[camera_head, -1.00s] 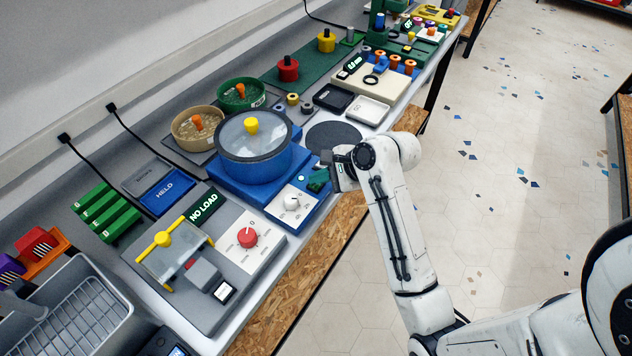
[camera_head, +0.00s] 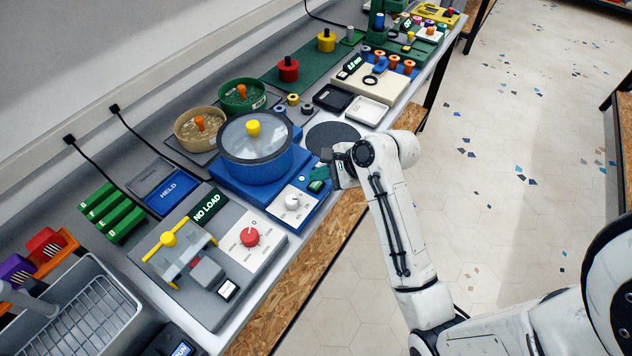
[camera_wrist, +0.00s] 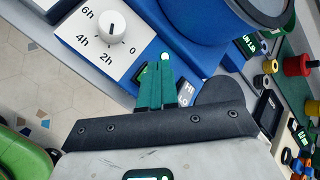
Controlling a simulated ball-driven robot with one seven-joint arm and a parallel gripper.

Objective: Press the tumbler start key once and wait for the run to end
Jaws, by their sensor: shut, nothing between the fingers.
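The tumbler (camera_head: 252,163) is a blue machine with a round drum under a clear lid with a yellow knob. Its white front panel (camera_head: 283,211) carries a white dial, marked 0, 2h, 4h and 6h in the wrist view. The green start key (camera_head: 316,186) sits right of the dial, and my fingers partly cover it in the wrist view (camera_wrist: 145,75). A small round lamp (camera_wrist: 163,57) glows pale green near the fingertips. My gripper (camera_head: 318,174) is shut and empty, its green fingers over the panel's right end. Whether they touch the key I cannot tell.
A grey machine (camera_head: 190,285) with a red dial and a NO LOAD display stands left of the tumbler. Tan (camera_head: 197,137) and green bowls (camera_head: 240,106) stand behind it. A dark round pad (camera_head: 333,136) lies to its right.

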